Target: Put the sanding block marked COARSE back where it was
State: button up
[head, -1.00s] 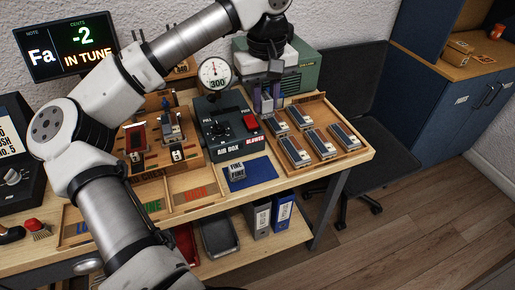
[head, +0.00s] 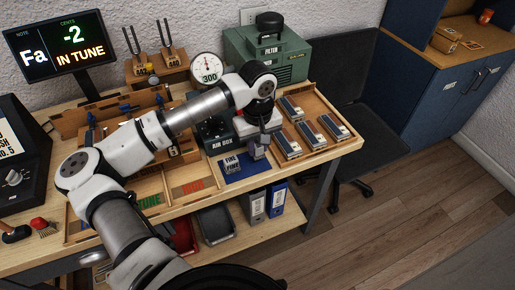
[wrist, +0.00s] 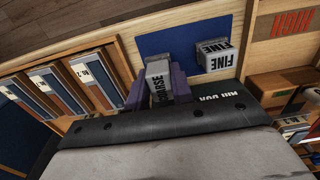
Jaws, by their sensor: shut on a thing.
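My gripper (wrist: 158,92) is shut on the grey sanding block marked COARSE (wrist: 158,76), with its purple fingers on either side. In the head view my gripper (head: 258,150) is at the right part of the blue mat (head: 243,172), in front of the air box. The block marked FINE (head: 231,164) stands on the left part of the mat. The wrist view shows the FINE block (wrist: 215,55) beside the COARSE block, apart from it, with bare blue mat (wrist: 183,40) between. I cannot tell whether the COARSE block touches the mat.
The air box (head: 220,145) stands just behind the mat. A wooden tray (head: 345,144) of several numbered blocks is close on the right. A compartment tray with a red label (head: 192,187) lies left. The green filter box (head: 275,52) is at the back.

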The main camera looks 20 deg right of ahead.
aim_at(257, 152)
jog(key=shift+f, duration=1.4)
jog(key=shift+f, duration=0.2)
jog(key=o, duration=1)
jog(key=shift+c, duration=0.2)
jog(key=shift+r, duration=0.1)
